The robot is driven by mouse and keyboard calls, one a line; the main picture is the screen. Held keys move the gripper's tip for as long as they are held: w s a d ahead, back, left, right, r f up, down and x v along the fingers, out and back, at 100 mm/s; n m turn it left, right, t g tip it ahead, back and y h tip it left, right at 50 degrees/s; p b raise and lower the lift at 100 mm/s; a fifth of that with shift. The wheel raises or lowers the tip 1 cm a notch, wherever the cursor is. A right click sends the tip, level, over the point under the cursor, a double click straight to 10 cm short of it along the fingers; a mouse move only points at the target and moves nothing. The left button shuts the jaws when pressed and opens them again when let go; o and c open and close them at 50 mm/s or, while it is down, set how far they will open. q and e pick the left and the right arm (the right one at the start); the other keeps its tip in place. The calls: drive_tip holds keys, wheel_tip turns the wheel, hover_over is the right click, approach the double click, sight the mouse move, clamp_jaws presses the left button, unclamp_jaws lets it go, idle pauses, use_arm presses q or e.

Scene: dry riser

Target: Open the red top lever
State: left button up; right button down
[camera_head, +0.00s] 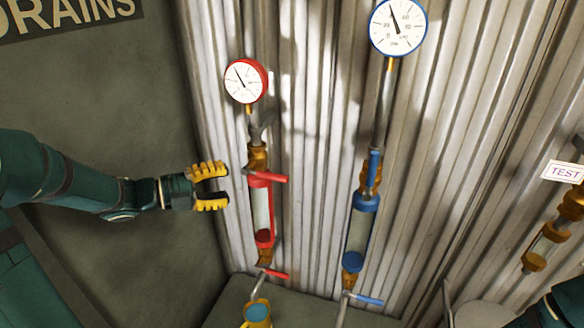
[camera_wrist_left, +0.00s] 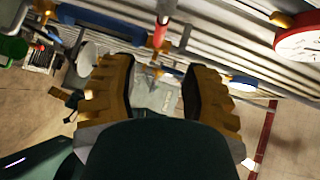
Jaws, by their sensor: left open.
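The red top lever (camera_head: 268,176) is on the left riser, above its red-capped sight glass (camera_head: 262,210). It sticks out to the right, roughly crosswise to the upright pipe. My left gripper (camera_head: 209,187) is open and empty to the left of that lever, at about its height and apart from it. In the left wrist view, the open yellow fingers (camera_wrist_left: 158,95) frame a gap, and a red bar (camera_wrist_left: 165,8) shows beyond them near the top edge; I cannot tell surely that it is the top lever. My right gripper is out of view.
A red gauge (camera_head: 245,81) tops the left riser; a lower red lever (camera_head: 273,273) is near its base. To the right stands a blue riser with a blue gauge (camera_head: 398,27) and blue levers. A corrugated wall (camera_head: 310,120) is behind. A TEST sign (camera_head: 564,171) is at far right.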

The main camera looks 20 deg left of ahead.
sight(269, 178)
use_arm(q)
drive_tip(key=x, duration=1.3)
drive_tip(key=shift+w+d+f, duration=0.1)
drive_tip(key=shift+w+d, duration=0.1)
drive_tip(key=shift+d, duration=0.1)
clamp_jaws()
